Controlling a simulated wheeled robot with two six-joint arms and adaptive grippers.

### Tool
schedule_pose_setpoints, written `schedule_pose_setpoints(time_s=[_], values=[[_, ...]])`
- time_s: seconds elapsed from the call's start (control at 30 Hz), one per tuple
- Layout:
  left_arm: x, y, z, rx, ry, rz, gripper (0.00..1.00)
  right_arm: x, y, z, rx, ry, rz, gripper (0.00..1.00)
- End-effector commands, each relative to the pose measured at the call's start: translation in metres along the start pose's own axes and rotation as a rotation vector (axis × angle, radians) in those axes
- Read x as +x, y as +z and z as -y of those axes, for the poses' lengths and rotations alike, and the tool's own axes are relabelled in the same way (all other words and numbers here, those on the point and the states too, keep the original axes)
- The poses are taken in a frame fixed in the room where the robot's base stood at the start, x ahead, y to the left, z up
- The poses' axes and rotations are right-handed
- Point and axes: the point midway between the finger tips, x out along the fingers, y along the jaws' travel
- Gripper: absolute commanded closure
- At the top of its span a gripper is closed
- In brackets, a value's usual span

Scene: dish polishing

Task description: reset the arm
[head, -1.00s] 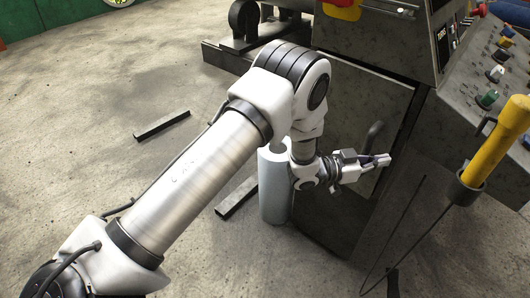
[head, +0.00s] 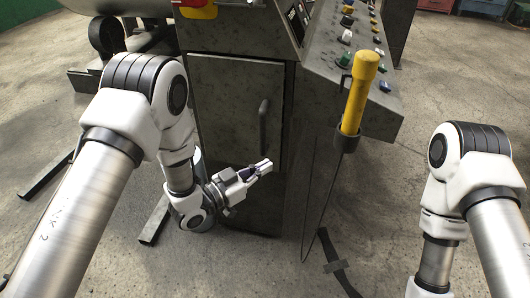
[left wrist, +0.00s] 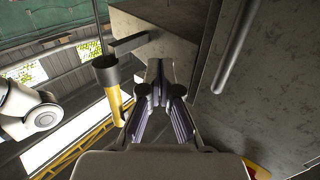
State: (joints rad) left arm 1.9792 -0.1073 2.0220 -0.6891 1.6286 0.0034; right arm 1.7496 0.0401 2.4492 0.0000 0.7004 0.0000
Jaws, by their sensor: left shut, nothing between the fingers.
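My left gripper (head: 266,167) is shut and empty in front of the lower part of the grey machine cabinet (head: 228,105). It is below the cabinet's dark door handle (head: 263,124), and I cannot tell whether it touches the cabinet. In the left wrist view the fingers of this gripper (left wrist: 164,72) reach forward with no object between them. My left arm is bent, its elbow high at the left of the head view. My right arm shows at the right edge of the head view, but its gripper is out of frame.
A yellow-handled tool (head: 359,92) hangs in a holder right of the cabinet, and its yellow part also shows in the left wrist view (left wrist: 115,101). A sloping control panel (head: 350,50) with several knobs is above. Open concrete floor (head: 450,90) lies to the right.

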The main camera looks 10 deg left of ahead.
Motion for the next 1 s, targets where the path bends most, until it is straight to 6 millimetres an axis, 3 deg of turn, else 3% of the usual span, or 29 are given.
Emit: schedule_pose_setpoints(time_s=[0.23,0.37,0.47,0.6,0.7,0.83,1.0], values=[[-0.011,0.001,-0.008,-0.002,0.000,0.002,1.00,-0.001,0.000,0.000,0.000,0.000,0.001,1.00],[-0.028,0.033,-0.009,-0.062,-0.032,0.052,1.00,-0.001,0.000,0.000,0.000,0.000,0.001,1.00],[-0.067,0.086,-0.006,-0.153,-0.151,0.223,1.00,-0.001,0.000,0.000,0.000,0.000,0.001,1.00],[-0.149,0.170,-0.015,-0.295,-0.342,0.609,1.00,-0.001,0.000,0.000,0.000,0.000,0.001,1.00],[-0.208,0.206,-0.031,-0.386,-0.441,0.850,1.00,-0.001,0.000,0.000,0.000,0.000,0.001,1.00],[-0.274,0.230,-0.057,-0.493,-0.540,1.113,1.00,-0.001,0.000,0.000,0.000,0.000,0.001,1.00],[-0.349,0.235,-0.096,-0.636,-0.642,1.434,1.00,-0.001,0.000,0.000,0.000,0.000,0.001,1.00]])
